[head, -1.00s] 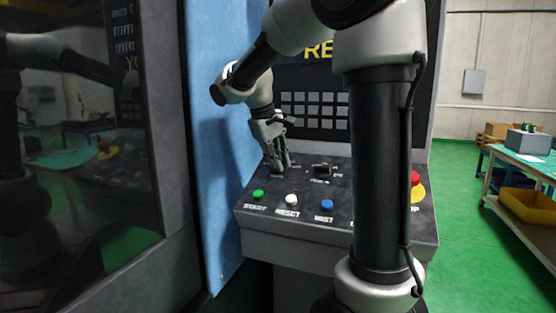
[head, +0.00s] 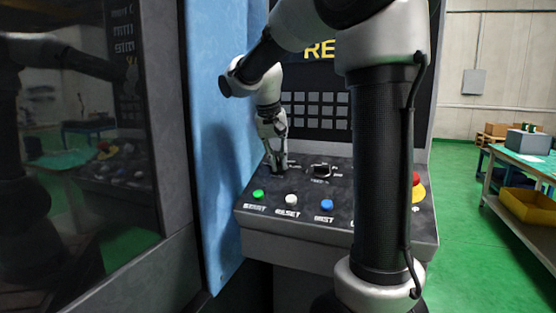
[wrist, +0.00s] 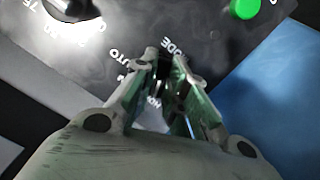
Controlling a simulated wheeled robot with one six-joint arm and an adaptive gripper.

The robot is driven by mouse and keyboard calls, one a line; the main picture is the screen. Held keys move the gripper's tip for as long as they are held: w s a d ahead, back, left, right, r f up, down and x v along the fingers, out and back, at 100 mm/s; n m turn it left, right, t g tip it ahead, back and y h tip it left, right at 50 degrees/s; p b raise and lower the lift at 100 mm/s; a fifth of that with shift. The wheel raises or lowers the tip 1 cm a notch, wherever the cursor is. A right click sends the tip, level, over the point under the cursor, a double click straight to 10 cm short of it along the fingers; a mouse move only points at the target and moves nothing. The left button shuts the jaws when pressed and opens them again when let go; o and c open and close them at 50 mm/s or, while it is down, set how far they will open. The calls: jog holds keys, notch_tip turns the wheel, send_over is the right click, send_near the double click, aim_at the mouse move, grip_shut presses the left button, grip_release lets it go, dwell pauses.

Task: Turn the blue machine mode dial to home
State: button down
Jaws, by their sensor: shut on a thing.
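The mode dial (wrist: 160,88) is on the sloped dark control panel (head: 250,220). It is mostly hidden by my gripper (head: 277,171), and only a dark part shows between the fingers in the wrist view. My gripper also shows in the wrist view (wrist: 167,68), with its fingers closed on the dial. Labels reading MODE and AUTO are printed around it. The dial's pointer direction cannot be made out. In the head view my gripper points down at the panel's back left.
A second, black dial (head: 321,170) is to the right of my gripper. Green (head: 258,195), white (head: 291,200) and blue (head: 327,205) buttons line the panel's front. A red stop button (head: 415,179) is at the right. A blue machine wall (head: 222,130) rises close on the left.

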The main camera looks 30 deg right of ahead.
dwell(0.3)
jog(key=c, duration=1.4)
grip_release()
jog(key=shift+c, duration=0.2)
jog(key=v, duration=1.2)
